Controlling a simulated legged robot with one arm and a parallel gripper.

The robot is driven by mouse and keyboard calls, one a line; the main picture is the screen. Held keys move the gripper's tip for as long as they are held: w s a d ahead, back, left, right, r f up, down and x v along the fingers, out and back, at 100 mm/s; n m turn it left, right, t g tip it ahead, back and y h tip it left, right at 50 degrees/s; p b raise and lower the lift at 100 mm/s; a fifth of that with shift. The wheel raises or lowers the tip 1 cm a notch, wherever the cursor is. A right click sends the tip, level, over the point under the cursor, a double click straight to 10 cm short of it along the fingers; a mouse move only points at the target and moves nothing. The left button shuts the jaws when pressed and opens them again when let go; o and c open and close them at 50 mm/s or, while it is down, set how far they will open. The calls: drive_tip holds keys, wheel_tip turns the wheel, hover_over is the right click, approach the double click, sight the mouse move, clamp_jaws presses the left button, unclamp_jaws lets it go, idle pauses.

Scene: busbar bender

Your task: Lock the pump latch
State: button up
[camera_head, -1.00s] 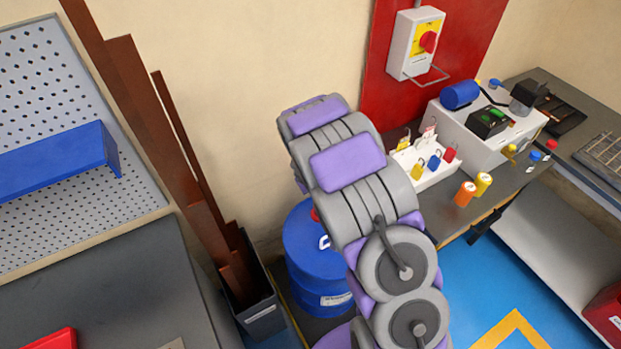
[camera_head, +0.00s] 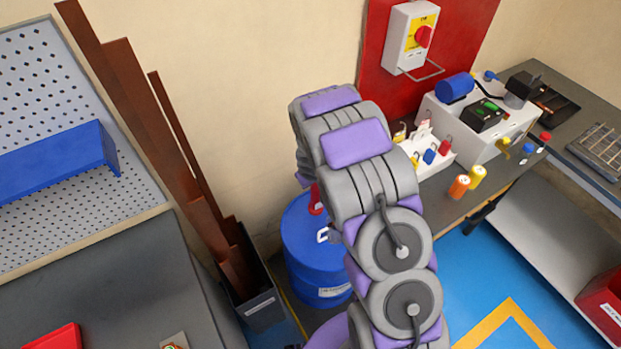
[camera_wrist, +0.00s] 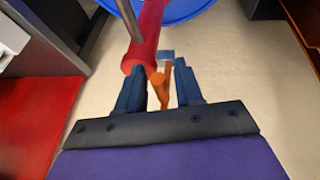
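The red pump (camera_head: 316,199) stands on top of the blue drum (camera_head: 320,270), mostly hidden behind my arm in the head view. In the wrist view the red pump body (camera_wrist: 147,45) rises beyond my fingers, with a grey rod beside it. An orange latch-like piece (camera_wrist: 160,90) lies between my fingers, with a gap visible on each side; whether it touches either finger I cannot tell. My gripper (camera_wrist: 158,82) is open around it. My gripper is hidden behind my arm in the head view.
A red board with a switch box (camera_head: 412,38) is on the wall. A bench at right holds a white unit (camera_head: 468,128), padlocks and several bottles. A bin with brown bars (camera_head: 262,300) stands left of the drum. A grey table (camera_head: 110,275) is at left.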

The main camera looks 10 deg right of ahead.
drive_tip(key=shift+o, duration=0.2)
drive_tip(key=shift+r, duration=0.3)
drive_tip(key=shift+s+r, duration=0.1)
drive_tip(key=shift+r, duration=0.2)
drive_tip(key=p+v, duration=0.2)
drive_tip(key=v, duration=1.4)
drive_tip(key=shift+s+r, duration=0.15)
drive_tip(key=shift+s, duration=0.1)
